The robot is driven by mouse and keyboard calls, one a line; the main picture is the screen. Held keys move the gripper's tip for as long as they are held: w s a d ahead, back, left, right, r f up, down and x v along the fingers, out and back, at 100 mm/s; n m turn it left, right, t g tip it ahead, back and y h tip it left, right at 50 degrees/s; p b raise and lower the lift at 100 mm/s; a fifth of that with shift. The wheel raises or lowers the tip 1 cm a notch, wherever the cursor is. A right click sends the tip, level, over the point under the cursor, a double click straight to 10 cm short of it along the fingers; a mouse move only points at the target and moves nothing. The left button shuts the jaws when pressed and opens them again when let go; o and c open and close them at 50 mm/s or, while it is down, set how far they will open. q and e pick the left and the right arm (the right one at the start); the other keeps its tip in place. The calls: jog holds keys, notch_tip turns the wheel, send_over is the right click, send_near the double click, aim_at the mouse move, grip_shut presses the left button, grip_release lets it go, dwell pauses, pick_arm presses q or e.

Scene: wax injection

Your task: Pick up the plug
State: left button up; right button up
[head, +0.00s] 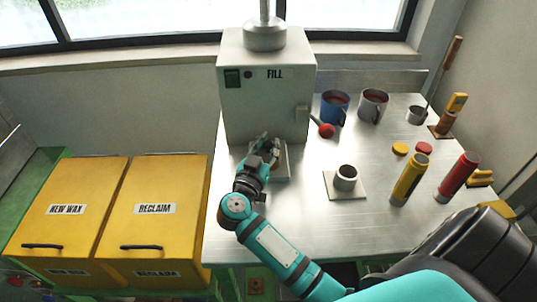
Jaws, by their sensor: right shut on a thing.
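My right gripper (266,148) reaches in over the table, just in front of the grey FILL machine (267,95). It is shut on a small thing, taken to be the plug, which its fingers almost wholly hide. A square plate (282,174) lies beneath and beside the fingers, partly covered by them. I cannot tell whether the held thing touches the plate or what stands on it. My left gripper is not in view.
A grey cup on a square plate (356,192) stands to the right. Behind are a blue mug (334,106), a grey mug (373,105) and a red-knobbed lever (326,130). Yellow (409,180) and red (459,178) cylinders stand right. Yellow bins (152,213) are left.

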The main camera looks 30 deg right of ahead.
aim_at(268, 143)
grip_shut()
jog(key=shift+r, duration=0.4)
notch_tip(268, 143, up, 2)
jog(key=shift+r, duration=0.15)
jog(key=s+a+r, duration=0.1)
jog(key=s+a, duration=0.1)
jog(key=s, duration=0.5)
jog(key=s+a, duration=0.3)
jog(key=s, duration=0.5)
jog(key=shift+a+r, duration=0.25)
jog(key=shift+r, duration=0.15)
grip_release()
jog(key=o, duration=1.6)
